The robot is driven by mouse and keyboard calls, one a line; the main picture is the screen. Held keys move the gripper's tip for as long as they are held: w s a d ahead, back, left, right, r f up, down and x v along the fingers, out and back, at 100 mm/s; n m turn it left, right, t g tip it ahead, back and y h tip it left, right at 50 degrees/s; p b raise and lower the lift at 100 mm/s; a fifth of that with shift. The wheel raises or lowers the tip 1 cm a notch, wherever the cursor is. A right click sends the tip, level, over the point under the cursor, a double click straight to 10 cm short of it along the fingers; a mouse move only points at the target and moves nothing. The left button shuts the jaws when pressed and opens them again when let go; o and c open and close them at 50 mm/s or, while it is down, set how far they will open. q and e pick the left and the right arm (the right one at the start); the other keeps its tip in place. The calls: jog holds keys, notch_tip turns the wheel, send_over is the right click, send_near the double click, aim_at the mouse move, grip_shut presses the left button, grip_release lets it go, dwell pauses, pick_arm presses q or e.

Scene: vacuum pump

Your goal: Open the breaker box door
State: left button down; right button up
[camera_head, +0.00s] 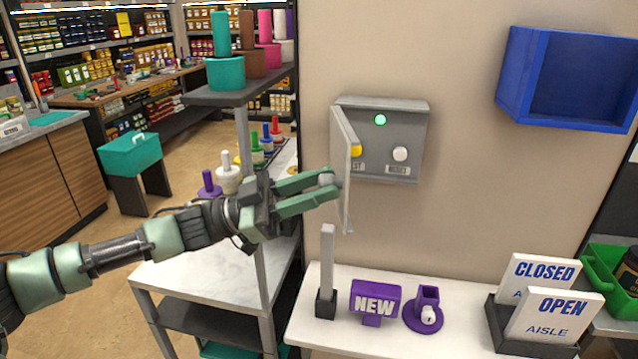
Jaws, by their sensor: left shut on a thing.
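The grey breaker box (418,128) is fixed to the beige wall near the middle of the view. Its door (344,165) stands swung out on the left side, seen nearly edge-on. Inside, a lit green light (380,119), a yellow button (356,151) and a white button (400,154) show. The label by the yellow button is partly hidden by the door. My left gripper (330,188) reaches in from the left, its green fingers shut on a small knob at the door's outer face. My right gripper does not show.
A white counter (450,338) below holds a grey upright post (327,270), a purple NEW sign (375,302) and CLOSED and OPEN signs (553,315). A shelf rack (243,100) with coloured pieces stands left, close to my arm. A blue bin (570,75) hangs upper right.

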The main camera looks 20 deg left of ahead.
pick_arm(q)
jog(key=shift+r, duration=0.15)
jog(key=c, duration=1.1)
grip_release()
jog(key=b+v, duration=0.3)
jog(key=v, duration=0.4)
jog(key=shift+a+b, duration=0.3)
jog(key=shift+s, duration=0.1)
